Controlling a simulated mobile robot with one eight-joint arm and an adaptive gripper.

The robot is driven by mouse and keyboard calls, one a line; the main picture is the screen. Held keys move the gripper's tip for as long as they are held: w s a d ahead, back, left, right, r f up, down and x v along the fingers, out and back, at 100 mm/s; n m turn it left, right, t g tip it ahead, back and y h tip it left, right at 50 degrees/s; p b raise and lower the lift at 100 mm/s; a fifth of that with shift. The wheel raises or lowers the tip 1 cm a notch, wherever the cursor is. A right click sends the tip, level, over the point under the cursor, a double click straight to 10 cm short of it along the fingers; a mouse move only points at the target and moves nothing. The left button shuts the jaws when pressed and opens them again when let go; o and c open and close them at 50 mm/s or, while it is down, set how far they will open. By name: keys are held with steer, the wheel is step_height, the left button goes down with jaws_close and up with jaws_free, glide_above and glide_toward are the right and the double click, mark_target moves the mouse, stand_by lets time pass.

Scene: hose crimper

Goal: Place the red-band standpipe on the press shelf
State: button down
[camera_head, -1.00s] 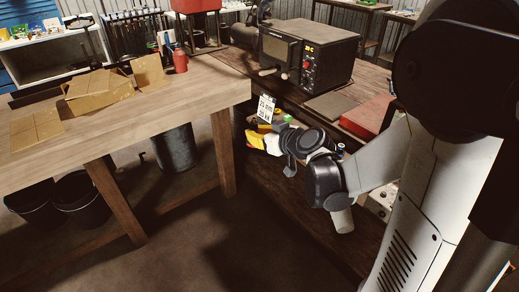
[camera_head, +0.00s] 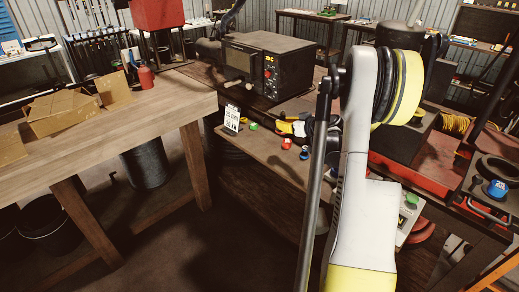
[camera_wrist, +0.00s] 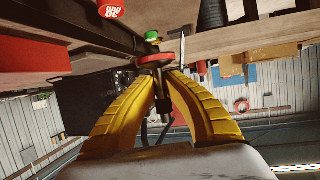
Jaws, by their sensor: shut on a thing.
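My gripper, with two yellow fingers, shows in the wrist view (camera_wrist: 160,78). Its fingertips are shut on a small dark piece with a red disc, which I take for the red-band standpipe (camera_wrist: 152,59); the fingers cover part of it. In the head view my arm hides most of the gripper, and yellow and black parts show left of it, over the press shelf. The wooden press shelf (camera_head: 262,151) lies below the dark press machine (camera_head: 262,65). I cannot tell whether the held piece touches the shelf.
Green (camera_head: 252,125), red (camera_head: 286,143) and blue (camera_head: 304,153) capped pieces are on the shelf. A white sign (camera_head: 232,117) stands at its left end. A wooden table (camera_head: 165,98) with cardboard is on the left. Red trays (camera_head: 440,160) are on the right.

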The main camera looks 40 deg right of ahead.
steer(key=b, duration=0.4)
glide_above(256, 147)
step_height(256, 147, down, 7)
steer(key=shift+w+d+f, duration=0.1)
steer(key=shift+d, duration=0.05)
step_height(256, 147, down, 4)
steer(key=shift+r+b, duration=0.1)
steer(key=shift+b, duration=0.8)
steer(key=shift+r, duration=0.1)
steer(key=c, duration=1.8)
jaws_free()
steer(key=shift+f, duration=0.2)
steer(key=shift+c, duration=0.2)
steer(key=o, duration=0.3)
